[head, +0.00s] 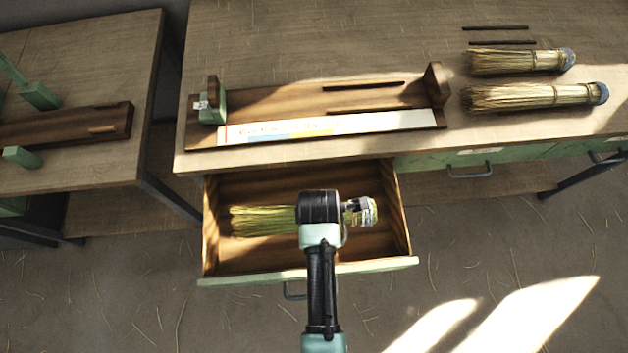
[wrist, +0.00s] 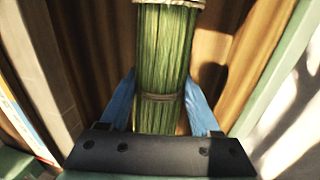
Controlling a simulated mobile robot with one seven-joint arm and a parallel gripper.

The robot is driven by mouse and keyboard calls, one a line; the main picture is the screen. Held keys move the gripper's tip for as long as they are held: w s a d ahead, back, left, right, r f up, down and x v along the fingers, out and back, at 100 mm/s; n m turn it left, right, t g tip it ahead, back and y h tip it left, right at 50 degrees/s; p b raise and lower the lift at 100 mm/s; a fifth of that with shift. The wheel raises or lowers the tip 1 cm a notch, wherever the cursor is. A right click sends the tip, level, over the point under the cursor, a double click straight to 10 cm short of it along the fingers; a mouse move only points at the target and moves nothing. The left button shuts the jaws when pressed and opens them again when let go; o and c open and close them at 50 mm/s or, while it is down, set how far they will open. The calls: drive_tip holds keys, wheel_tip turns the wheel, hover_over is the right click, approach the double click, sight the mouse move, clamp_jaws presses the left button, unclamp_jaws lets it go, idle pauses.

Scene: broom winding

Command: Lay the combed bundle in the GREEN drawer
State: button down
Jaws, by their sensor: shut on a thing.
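The combed bundle (head: 262,220) is green-yellow straw lying crosswise over the open drawer, brush end to the left and bound end to the right. My gripper (wrist: 160,104) is shut on it, with blue fingers on both sides of the green stalks (wrist: 163,60) in the wrist view. A tie crosses the stalks between the fingers. In the head view my wrist hides the fingers and the bundle's middle. The green-fronted drawer (head: 308,273) is pulled out and has a bare brown wooden inside. I cannot tell whether the bundle touches the drawer floor.
On the bench above stands a wooden rack (head: 390,97) with a pale printed strip (head: 330,127). Two finished brooms (head: 535,97) lie at the right. Another drawer (head: 470,165) is shut to the right. A second table (head: 90,60) stands at the left.

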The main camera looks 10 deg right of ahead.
drive_tip(key=shift+s+f+b, duration=0.15)
drive_tip(key=shift+f+b, duration=0.4)
wheel_tip(320, 180, down, 6)
drive_tip(key=b, duration=0.6)
drive_tip(key=shift+f+b, duration=0.1)
drive_tip(key=shift+b, duration=0.25)
drive_tip(key=shift+f+b, duration=0.75)
drive_tip(key=shift+f, duration=0.4)
unclamp_jaws()
drive_tip(key=r+p, duration=0.1)
drive_tip(key=r, duration=0.3)
drive_tip(key=s+r+p, duration=0.1)
drive_tip(key=r, duration=0.3)
drive_tip(key=s+r, duration=0.1)
drive_tip(key=r, duration=0.3)
drive_tip(key=shift+s+r+p, duration=0.25)
drive_tip(key=shift+r+p, duration=0.15)
